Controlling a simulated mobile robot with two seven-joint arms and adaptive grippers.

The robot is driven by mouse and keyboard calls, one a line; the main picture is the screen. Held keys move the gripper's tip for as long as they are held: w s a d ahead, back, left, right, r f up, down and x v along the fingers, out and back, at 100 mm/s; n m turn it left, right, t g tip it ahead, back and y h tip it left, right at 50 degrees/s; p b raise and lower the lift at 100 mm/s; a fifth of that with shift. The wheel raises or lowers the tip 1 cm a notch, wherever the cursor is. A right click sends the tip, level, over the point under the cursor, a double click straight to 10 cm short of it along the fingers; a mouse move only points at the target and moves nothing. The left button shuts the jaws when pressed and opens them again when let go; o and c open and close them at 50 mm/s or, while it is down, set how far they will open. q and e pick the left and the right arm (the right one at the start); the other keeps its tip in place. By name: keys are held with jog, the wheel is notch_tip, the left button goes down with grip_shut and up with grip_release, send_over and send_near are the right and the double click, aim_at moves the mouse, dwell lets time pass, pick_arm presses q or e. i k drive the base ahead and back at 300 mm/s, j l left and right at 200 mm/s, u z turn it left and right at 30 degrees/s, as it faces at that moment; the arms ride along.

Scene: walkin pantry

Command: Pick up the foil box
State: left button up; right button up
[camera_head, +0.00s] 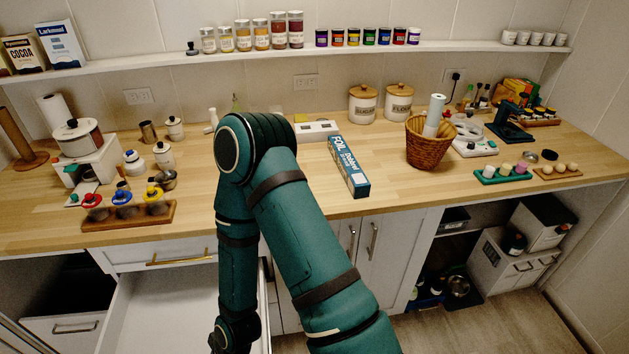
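The foil box (348,165) is a long blue and white box marked "FOIL". It lies on the wooden counter (400,190), right of the counter's middle, its near end close to the front edge. Nothing holds it. One of my teal arms rises from the bottom, bends above the counter left of the box, and runs back down toward an open drawer. Neither gripper shows in the head view.
A wicker basket (428,147) stands right of the box and a white power strip (316,131) lies behind it. Two canisters (363,104) stand at the back. An open drawer (165,310) juts out at lower left. Bare counter lies between box and basket.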

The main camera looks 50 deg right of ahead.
aim_at(359, 185)
jog(key=z, duration=1.9)
